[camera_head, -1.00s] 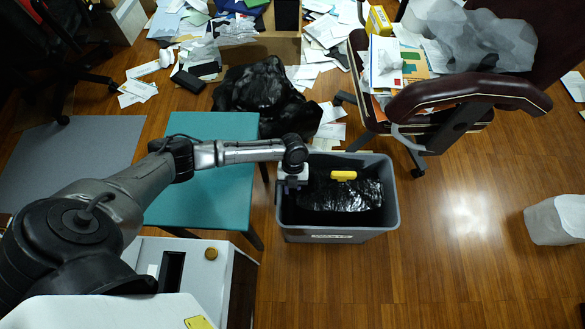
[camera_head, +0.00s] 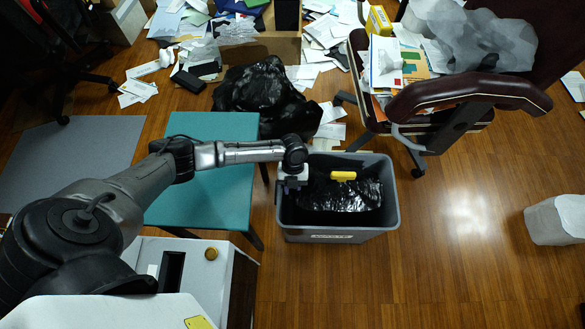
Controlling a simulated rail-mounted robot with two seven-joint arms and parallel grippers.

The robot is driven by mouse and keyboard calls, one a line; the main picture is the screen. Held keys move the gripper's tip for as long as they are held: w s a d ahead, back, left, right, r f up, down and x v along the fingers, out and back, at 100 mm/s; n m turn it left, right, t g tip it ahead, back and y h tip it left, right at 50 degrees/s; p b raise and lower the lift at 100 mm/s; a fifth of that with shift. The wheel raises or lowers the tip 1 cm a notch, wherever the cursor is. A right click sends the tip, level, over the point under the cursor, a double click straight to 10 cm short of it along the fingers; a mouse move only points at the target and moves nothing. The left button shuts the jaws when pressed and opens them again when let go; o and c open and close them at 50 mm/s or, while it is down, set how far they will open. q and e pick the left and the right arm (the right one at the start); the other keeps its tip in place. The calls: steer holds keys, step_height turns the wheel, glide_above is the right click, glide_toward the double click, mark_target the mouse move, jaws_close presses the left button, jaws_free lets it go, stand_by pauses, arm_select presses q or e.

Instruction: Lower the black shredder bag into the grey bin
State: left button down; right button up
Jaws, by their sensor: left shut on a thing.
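The grey bin (camera_head: 338,236) stands on the wooden floor right of the teal table. The black shredder bag (camera_head: 345,195) is inside the bin's opening, shiny and dark, with a yellow piece (camera_head: 343,176) at its top. My left gripper (camera_head: 293,186) is over the bin's left rim, pointing down, shut on the black bag at its left side. The fingertips and the grip itself are small and partly hidden. How deep the bag hangs, and whether it touches the bin's bottom, cannot be seen. My right gripper is not in view.
A teal table (camera_head: 205,190) stands left of the bin, under my left arm. A second black bag (camera_head: 262,95) lies behind the bin among scattered papers. A dark red chair (camera_head: 468,92) loaded with papers stands behind right.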

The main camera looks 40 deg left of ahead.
arm_select(q)
steer(key=shift+f+b, duration=0.35)
steer(key=shift+f, duration=0.15)
steer(key=c, duration=0.8)
jaws_free()
step_height(320, 180, up, 31)
steer(key=p, duration=1.8)
steer(key=shift+p, duration=0.3)
